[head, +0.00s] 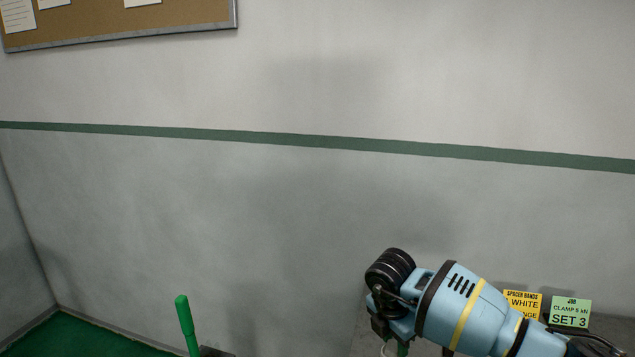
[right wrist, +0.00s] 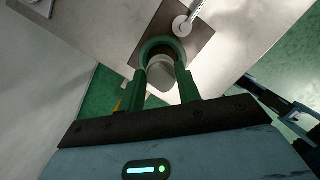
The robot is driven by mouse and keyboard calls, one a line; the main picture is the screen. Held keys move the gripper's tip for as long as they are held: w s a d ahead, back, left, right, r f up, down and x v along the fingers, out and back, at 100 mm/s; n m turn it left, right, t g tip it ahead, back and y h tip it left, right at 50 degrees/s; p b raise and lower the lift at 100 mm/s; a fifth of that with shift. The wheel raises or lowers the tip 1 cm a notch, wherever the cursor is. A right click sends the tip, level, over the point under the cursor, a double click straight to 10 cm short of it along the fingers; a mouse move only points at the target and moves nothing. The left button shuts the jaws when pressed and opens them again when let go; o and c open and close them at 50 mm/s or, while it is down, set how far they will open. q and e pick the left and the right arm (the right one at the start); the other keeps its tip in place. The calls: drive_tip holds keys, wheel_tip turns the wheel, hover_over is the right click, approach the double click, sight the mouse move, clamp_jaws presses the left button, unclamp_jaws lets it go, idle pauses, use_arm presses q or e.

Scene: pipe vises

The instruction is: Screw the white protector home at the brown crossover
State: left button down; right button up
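My right gripper (head: 402,349) is at the bottom of the head view, pointing down, its tips cut off by the frame edge. In the right wrist view its two green fingers (right wrist: 163,82) stand apart. A dark green ring (right wrist: 145,47) shows at their tips, and a pale grey-white rounded piece (right wrist: 160,74) shows between them. I cannot tell whether the fingers press on either, nor whether the pale piece is the white protector. I cannot make out the brown crossover in either view. My left gripper is not in view.
A green handle (head: 185,318) stands up at the lower left. A yellow card (head: 522,303) about spacer bands and a green job card (head: 570,312), reading clamp 5 kN, set 3, stand at the right. A white round-headed piece (right wrist: 182,26) lies over a dark plate (right wrist: 203,42).

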drive_tip(key=n, duration=0.6)
drive_tip(key=shift+w+t+y, duration=0.1)
drive_tip(key=shift+t+y, duration=0.3)
drive_tip(key=shift+a, duration=0.1)
drive_tip(key=shift+c, duration=0.4)
clamp_jaws()
drive_tip(key=m, duration=0.4)
drive_tip(key=shift+g+h, duration=0.3)
drive_tip(key=shift+h, duration=0.1)
drive_tip(key=m, duration=0.3)
drive_tip(key=shift+m+g, duration=0.3)
drive_tip(key=shift+m, duration=0.1)
